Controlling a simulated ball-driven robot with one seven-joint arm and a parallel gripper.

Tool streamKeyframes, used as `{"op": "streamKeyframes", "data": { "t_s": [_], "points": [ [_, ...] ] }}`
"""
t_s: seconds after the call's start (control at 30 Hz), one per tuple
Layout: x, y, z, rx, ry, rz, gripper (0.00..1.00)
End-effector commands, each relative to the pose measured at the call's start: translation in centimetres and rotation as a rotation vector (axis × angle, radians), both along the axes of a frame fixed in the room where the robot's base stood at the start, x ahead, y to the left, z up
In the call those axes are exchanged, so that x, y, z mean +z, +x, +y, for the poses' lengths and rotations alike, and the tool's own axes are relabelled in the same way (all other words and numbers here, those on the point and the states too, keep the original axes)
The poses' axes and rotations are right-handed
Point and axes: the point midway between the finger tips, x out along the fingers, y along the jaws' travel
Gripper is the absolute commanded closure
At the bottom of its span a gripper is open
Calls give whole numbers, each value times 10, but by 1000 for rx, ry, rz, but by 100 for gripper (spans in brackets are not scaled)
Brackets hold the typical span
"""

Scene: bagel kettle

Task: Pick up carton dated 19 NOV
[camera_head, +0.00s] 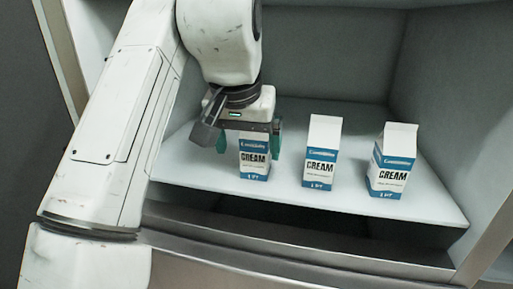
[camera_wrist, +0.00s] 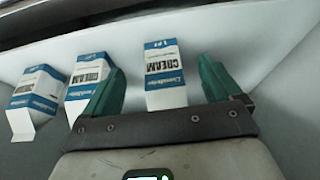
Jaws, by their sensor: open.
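Three white and blue cream cartons stand upright in a row on a white shelf. The left carton (camera_head: 254,158) is partly hidden behind my gripper (camera_head: 248,148) in the head view. The middle carton (camera_head: 322,152) and the right carton (camera_head: 393,160) are fully in view there. In the wrist view my gripper (camera_wrist: 161,84) is open, with green fingers on either side of one carton (camera_wrist: 165,73). No finger clearly touches it. The other two cartons show to its left in that view, the nearer (camera_wrist: 88,82) and the farther (camera_wrist: 36,98). No date is readable on any carton.
The white shelf (camera_head: 425,205) sits inside a grey-walled cabinet, with side walls and a back wall close around it. A metal front edge (camera_head: 300,255) runs below the shelf. There is bare shelf between the cartons and in front of the right ones.

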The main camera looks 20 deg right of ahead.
Motion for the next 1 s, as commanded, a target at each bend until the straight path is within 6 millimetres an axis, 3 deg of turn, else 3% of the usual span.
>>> {"op": "streamKeyframes", "data": {
  "t_s": [0.33,0.6,0.73,1.0],
  "points": [
    [1,24,-17,1,0,0,8],
    [1,57,-40,1,2,0,8],
    [-10,59,-41,1,0,0,8],
    [-11,60,-41,1,0,-1,11]
  ]
}}
